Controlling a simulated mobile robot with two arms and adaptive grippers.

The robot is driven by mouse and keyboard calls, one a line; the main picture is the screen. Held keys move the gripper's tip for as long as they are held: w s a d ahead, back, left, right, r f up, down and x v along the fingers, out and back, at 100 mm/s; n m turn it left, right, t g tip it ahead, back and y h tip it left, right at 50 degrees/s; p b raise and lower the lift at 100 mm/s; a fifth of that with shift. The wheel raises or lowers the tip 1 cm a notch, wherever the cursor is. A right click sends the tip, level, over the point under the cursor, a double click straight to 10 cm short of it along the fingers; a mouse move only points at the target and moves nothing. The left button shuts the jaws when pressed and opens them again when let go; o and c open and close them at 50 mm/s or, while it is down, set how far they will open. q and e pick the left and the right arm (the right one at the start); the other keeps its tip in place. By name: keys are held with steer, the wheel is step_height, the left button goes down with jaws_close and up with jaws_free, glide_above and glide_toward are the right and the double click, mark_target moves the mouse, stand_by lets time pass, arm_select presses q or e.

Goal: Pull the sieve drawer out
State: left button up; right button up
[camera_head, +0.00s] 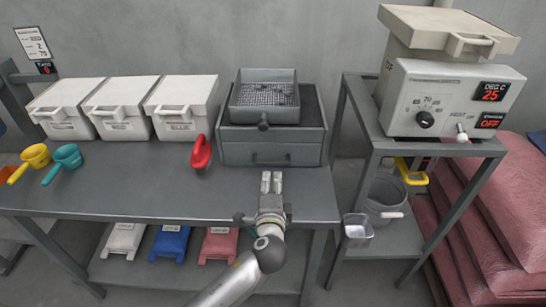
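The sieve unit is a dark grey box on the bench with a sieve tray (264,96) of mesh set on top. The drawer (235,153) is in the front of the box and looks shut, with a bar handle (271,161) on its face. My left gripper (271,182) is just in front of the drawer, pointing at the handle. A narrow gap shows between its two pale fingers and nothing is between them. The fingertips look a little short of the handle. My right gripper is not in view.
A red scoop (201,152) lies left of the drawer, near three white lidded bins (184,104). Yellow (31,161) and teal (64,163) scoops lie further left. A heater box (450,100) stands on the right stand. The bench front (150,190) is clear.

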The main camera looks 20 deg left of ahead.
mark_target(272, 164)
arm_select(q)
steer(key=shift+w+a, duration=0.1)
steer(key=shift+w, duration=0.2)
steer(key=shift+w+a, duration=0.1)
steer(key=shift+w, duration=0.2)
steer(key=x, duration=0.4)
steer(key=shift+w, duration=0.15)
steer(key=x, duration=0.2)
steer(key=shift+w+a+f, duration=0.1)
steer(key=shift+w+a, duration=0.05)
steer(key=shift+w, duration=0.15)
steer(key=shift+x, duration=0.8)
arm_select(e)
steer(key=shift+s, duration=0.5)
arm_select(q)
jaws_close()
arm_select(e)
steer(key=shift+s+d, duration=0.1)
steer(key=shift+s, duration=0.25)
